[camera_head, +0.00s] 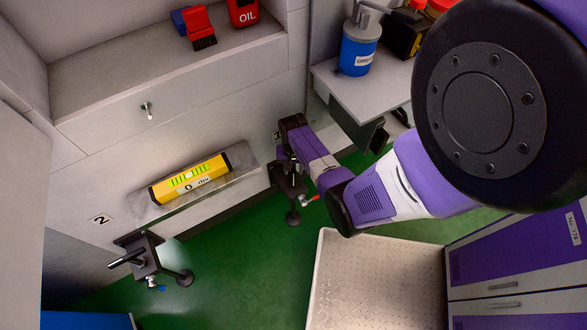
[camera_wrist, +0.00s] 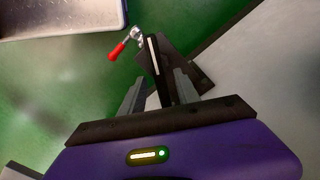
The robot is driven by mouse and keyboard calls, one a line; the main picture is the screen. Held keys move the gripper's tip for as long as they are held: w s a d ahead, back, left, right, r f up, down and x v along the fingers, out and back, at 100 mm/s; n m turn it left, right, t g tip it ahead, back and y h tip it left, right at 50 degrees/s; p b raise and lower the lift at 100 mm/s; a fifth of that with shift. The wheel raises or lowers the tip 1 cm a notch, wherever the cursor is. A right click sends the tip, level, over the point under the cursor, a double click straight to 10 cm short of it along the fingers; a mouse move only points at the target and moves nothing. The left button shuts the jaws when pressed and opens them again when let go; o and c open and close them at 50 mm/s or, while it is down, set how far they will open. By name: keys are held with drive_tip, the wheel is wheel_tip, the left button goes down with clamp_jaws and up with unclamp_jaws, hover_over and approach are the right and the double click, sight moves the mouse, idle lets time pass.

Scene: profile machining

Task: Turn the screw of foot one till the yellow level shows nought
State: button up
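The yellow level (camera_head: 190,179) lies on a grey bar along the machine's front, with a green vial on top. Its reading is too small to tell. A black foot (camera_head: 290,180) stands at the bar's right end, with a red-tipped lever (camera_head: 309,198); the red tip (camera_wrist: 117,50) also shows in the wrist view. My gripper (camera_head: 286,150) is at this foot, seen from above. In the wrist view my gripper (camera_wrist: 160,82) has its fingers apart, with a black bar (camera_wrist: 155,60) bearing a white line between them. I cannot tell whether they touch it.
A second black foot (camera_head: 147,258) stands at the lower left near a label "2" (camera_head: 101,219). A metal tread plate (camera_head: 375,280) lies at the lower middle. A grey-blue can (camera_head: 359,45) stands on a side shelf. Purple cabinets (camera_head: 515,262) are at the right. Green floor shows between.

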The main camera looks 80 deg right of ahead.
wheel_tip(320, 180, up, 8)
drive_tip(key=shift+f+p, duration=0.25)
drive_tip(key=shift+p, duration=0.2)
idle(0.4)
drive_tip(key=shift+w+a+f, duration=0.1)
drive_tip(key=shift+a+f, duration=0.05)
drive_tip(key=shift+a, duration=0.2)
drive_tip(key=a+r+n+t+h, duration=0.2)
drive_tip(key=a+r+n+t, duration=0.15)
drive_tip(key=a, duration=0.65)
drive_tip(key=a+r+n+t+h, duration=0.25)
drive_tip(key=a+n, duration=0.25)
drive_tip(key=a, duration=0.5)
drive_tip(key=s+a+r+n+t+y, duration=0.1)
drive_tip(key=s+a+r+n+t, duration=0.1)
drive_tip(key=r, duration=0.8)
drive_tip(key=s+a+r+n+t+y, duration=0.1)
drive_tip(key=a+r+n+t+y, duration=0.1)
drive_tip(key=a+r, duration=0.4)
drive_tip(key=s+a+r+n+t+y, duration=0.1)
drive_tip(key=s+a+r+n+t, duration=0.1)
drive_tip(key=r, duration=1.1)
drive_tip(key=a+n+t, duration=0.1)
drive_tip(key=a+t, duration=0.1)
drive_tip(key=t, duration=0.1)
drive_tip(key=shift+s+r, duration=0.3)
drive_tip(key=shift+y, duration=0.25)
